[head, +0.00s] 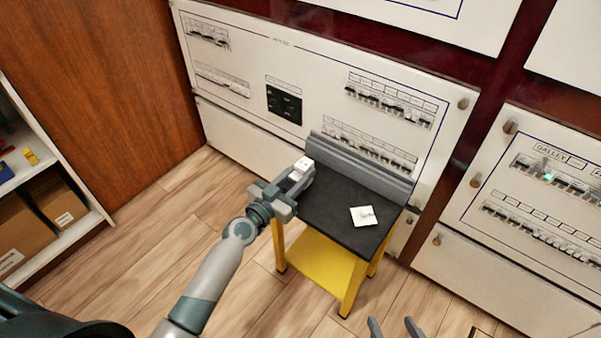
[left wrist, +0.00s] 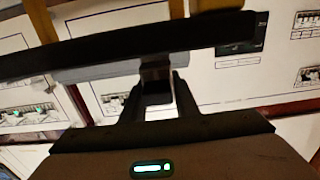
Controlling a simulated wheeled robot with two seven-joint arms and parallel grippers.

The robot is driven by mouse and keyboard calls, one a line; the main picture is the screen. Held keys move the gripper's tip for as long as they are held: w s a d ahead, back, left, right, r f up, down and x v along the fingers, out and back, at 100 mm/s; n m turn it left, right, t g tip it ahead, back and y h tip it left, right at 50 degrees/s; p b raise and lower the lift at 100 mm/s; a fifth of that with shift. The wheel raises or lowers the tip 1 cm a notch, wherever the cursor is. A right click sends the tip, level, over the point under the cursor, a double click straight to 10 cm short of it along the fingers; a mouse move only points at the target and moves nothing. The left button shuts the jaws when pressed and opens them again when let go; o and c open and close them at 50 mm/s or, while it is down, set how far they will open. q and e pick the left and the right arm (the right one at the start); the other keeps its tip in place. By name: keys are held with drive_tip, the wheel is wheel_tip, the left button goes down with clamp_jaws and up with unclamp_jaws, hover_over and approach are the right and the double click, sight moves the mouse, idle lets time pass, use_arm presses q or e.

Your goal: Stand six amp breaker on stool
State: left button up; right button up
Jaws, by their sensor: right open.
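The stool (head: 335,212) has a black top and yellow legs and stands in front of the breaker panel. My left gripper (head: 297,177) is at the stool's back left corner, shut on a small white breaker (head: 303,165).
A white square card (head: 363,216) lies on the stool top. A grey raised ledge (head: 360,168) runs along its back. Breaker rows (head: 388,103) fill the panel behind; another panel (head: 550,200) is at right. A shelf with boxes (head: 28,215) stands at left.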

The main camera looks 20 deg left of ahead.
use_arm(q)
drive_tip(key=o, duration=0.4)
use_arm(e)
drive_tip(key=shift+r, duration=0.1)
use_arm(q)
drive_tip(key=shift+r, duration=0.15)
drive_tip(key=shift+s+a, duration=0.1)
drive_tip(key=shift+s, duration=0.15)
drive_tip(key=shift+b+v, duration=0.4)
drive_tip(key=shift+v, duration=5.35)
use_arm(e)
drive_tip(key=shift+w+a+r+t+y, duration=0.15)
drive_tip(key=shift+w+a+r+t, duration=0.15)
drive_tip(key=shift+w+r+t, duration=0.25)
drive_tip(key=shift+w+a+r+t+y, duration=0.15)
drive_tip(key=shift+w+a+r+t, duration=0.15)
drive_tip(key=shift+r, duration=0.35)
